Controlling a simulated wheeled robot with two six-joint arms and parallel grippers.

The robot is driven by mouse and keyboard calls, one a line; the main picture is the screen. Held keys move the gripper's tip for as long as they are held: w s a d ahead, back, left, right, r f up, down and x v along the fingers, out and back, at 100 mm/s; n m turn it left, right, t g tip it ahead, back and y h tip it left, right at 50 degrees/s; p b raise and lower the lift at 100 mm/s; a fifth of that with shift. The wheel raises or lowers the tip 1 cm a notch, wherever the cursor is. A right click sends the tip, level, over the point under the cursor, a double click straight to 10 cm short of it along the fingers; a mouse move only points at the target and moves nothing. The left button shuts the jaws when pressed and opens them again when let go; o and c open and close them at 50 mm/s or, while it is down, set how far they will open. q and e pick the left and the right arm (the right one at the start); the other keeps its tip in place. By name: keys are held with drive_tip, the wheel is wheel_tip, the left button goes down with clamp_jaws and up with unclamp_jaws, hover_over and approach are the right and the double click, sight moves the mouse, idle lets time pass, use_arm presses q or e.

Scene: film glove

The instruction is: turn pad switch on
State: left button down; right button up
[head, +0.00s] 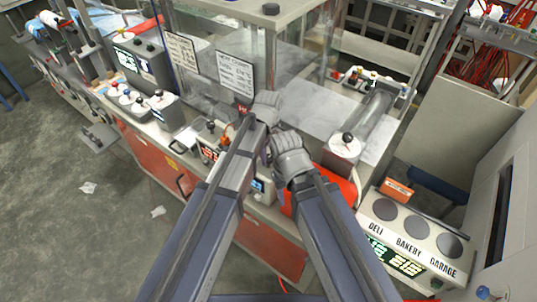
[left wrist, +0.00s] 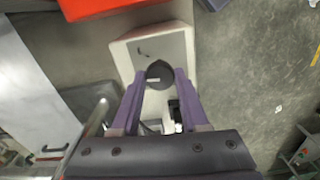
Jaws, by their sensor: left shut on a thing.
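In the left wrist view, my left gripper (left wrist: 160,82) has its two purple fingers on either side of a dark round knob (left wrist: 159,73) and is shut on it. The knob stands on a pale box (left wrist: 180,42) with a slanted face. In the head view, my left gripper (head: 266,107) is at the front of the bench by the clear panels, and the knob is hidden there. My right gripper (head: 290,155) is just below and to the right of it, and its grip is unclear. I cannot tell which part is the pad switch.
A white panel (head: 375,208) with three grey round pads marked DELI, BAKERY and GARAGE stands at the right. A box with a red display (head: 210,154) is left of my grippers. Clear panels and hanging signs (head: 236,74) stand behind. The floor at left is open.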

sight(268, 157)
use_arm(q)
drive_tip(key=m, duration=0.4)
drive_tip(key=shift+m, duration=1.8)
drive_tip(key=shift+c, duration=2.1)
unclamp_jaws()
wheel_tip(268, 157, up, 8)
drive_tip(key=p, duration=0.8)
drive_tip(key=shift+f, duration=0.1)
